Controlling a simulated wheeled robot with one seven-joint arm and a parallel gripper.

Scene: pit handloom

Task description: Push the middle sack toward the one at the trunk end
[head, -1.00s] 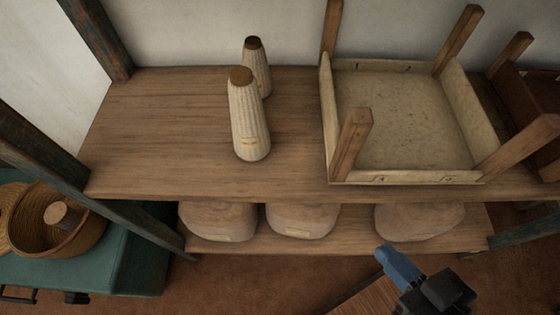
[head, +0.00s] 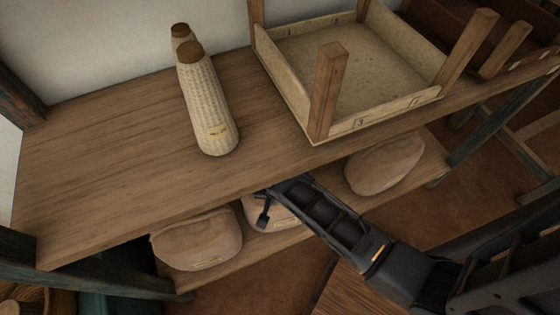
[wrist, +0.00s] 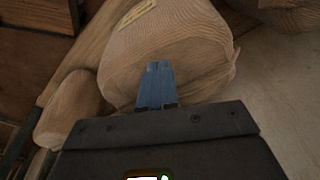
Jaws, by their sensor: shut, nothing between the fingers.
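Three brown labelled sacks rest on the lower shelf. The left sack (head: 197,240), at the trunk end, is mostly clear. The middle sack (head: 284,217) is partly hidden by my arm and the upper shelf. The right sack (head: 385,163) stands apart, with a gap. My gripper (head: 268,198) is at the middle sack, its fingertips unclear in the head view. In the wrist view its blue fingers (wrist: 158,84) are shut and empty, over the face of a large labelled sack (wrist: 190,40), apparently the middle one. I cannot tell whether they touch it.
The upper shelf (head: 100,150) overhangs the sacks. It holds two ribbed, brown-capped cones (head: 207,105) and a shallow tray with wooden posts (head: 345,75). A corner of the green trunk (head: 105,304) shows at lower left. Shelf posts stand at both ends.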

